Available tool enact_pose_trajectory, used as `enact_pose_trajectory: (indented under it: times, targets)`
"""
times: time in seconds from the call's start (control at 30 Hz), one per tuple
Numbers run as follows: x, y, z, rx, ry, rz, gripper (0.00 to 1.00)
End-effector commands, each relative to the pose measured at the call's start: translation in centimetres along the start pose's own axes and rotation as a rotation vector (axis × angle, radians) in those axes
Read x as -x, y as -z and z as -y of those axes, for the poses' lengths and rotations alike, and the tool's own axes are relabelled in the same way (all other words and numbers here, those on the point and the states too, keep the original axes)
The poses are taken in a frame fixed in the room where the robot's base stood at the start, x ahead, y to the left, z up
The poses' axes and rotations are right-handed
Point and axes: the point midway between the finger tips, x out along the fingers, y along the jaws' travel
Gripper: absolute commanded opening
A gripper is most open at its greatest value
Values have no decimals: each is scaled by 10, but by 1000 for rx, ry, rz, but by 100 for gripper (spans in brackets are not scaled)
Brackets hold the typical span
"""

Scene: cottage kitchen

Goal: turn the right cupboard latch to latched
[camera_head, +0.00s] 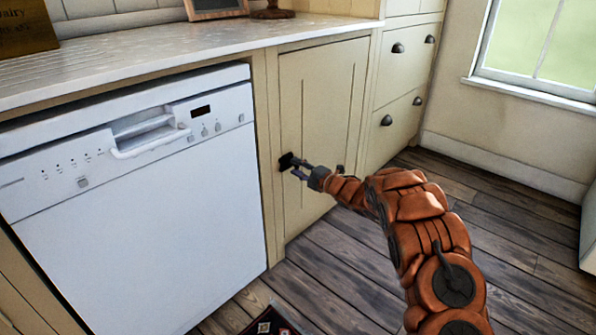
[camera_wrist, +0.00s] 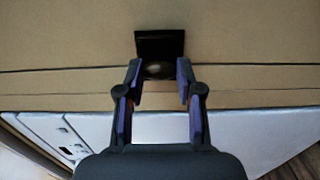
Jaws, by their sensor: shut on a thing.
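The right cupboard latch (camera_head: 286,161) is a small black fitting at the left edge of the cream cupboard door (camera_head: 322,105), beside the dishwasher. In the wrist view the latch (camera_wrist: 160,42) shows as a dark square plate with a rounded knob at its lower side. My gripper (camera_head: 296,168) reaches it from the right in the head view. In the wrist view my gripper (camera_wrist: 159,72) has its two fingertips on either side of the knob, shut on it. The fingers partly hide the latch in the head view, and its turn angle cannot be told.
A white dishwasher (camera_head: 150,215) with a protruding handle (camera_head: 150,143) stands left of the cupboard. A pale worktop (camera_head: 190,50) runs above both. Drawers with dark cup pulls (camera_head: 386,120) are to the right. The wooden floor (camera_head: 520,240) at the right is clear.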

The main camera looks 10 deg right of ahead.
Motion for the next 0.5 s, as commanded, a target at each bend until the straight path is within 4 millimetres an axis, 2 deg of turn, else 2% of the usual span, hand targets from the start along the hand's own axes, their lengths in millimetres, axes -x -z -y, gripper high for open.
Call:
enact_pose_trajectory:
  times: [0.37,0.4,0.5]
  targets:
    - [0,1,1,5,2,-2,1]
    - [0,1,1,5,3,-2,37]
    - [0,1,1,5,2,-2,47]
